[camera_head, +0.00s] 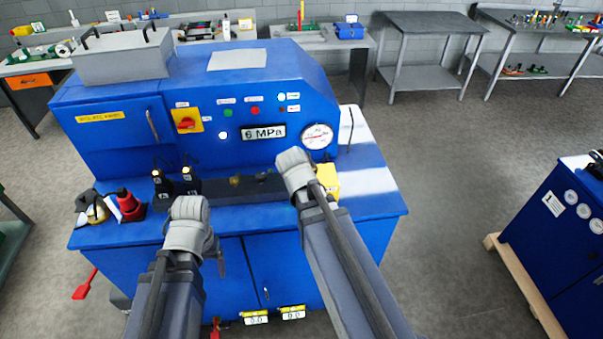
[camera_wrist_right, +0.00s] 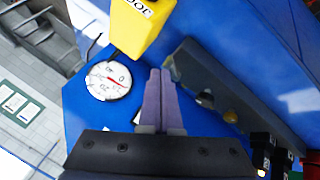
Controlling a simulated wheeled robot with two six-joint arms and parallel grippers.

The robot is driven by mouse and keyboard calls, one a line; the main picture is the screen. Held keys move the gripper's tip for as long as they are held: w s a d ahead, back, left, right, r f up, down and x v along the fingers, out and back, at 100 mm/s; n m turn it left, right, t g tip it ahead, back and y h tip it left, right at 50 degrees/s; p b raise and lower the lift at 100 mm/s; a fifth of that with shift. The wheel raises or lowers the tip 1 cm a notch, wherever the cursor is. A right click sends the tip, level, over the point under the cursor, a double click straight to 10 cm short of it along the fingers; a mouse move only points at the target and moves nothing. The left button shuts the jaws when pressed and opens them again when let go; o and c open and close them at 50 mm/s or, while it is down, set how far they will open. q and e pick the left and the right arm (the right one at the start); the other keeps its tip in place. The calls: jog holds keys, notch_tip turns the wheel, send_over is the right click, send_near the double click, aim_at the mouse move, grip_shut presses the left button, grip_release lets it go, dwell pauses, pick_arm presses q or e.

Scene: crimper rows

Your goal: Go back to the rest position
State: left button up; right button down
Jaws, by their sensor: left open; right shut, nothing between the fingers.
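My left gripper (camera_head: 220,262) is in front of the blue crimper machine's lower doors, near the front edge of its ledge. It is small and dark here, partly behind my left wrist, and looks empty. My right wrist reaches over the machine's ledge, in front of the control panel, and hides the right gripper in the head view. In the right wrist view, the right gripper (camera_wrist_right: 160,75) has its two fingers together with nothing between them. The blue machine (camera_head: 205,90) carries a pressure display reading 6 MPa (camera_head: 264,132) and a round gauge (camera_head: 317,136).
A yellow block (camera_head: 328,178) stands right beside my right wrist; it also shows in the right wrist view (camera_wrist_right: 140,25). Black pieces (camera_head: 162,190) and a red-and-black item (camera_head: 130,205) stand on the ledge's left. A grey-topped table (camera_head: 430,22) stands behind.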

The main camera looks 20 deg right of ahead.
jog(key=s+a+f+g+y+b, duration=0.1)
jog(key=s+a+f+g+b, duration=0.2)
jog(key=s+a+f+b, duration=0.5)
jog(key=s+a+f+n+g+y+b, duration=0.1)
jog(key=s+a+f+g+b, duration=0.2)
jog(key=s+a+f+b, duration=0.6)
jog(key=a+f, duration=0.4)
jog(key=f, duration=0.1)
jog(key=shift+y, duration=0.4)
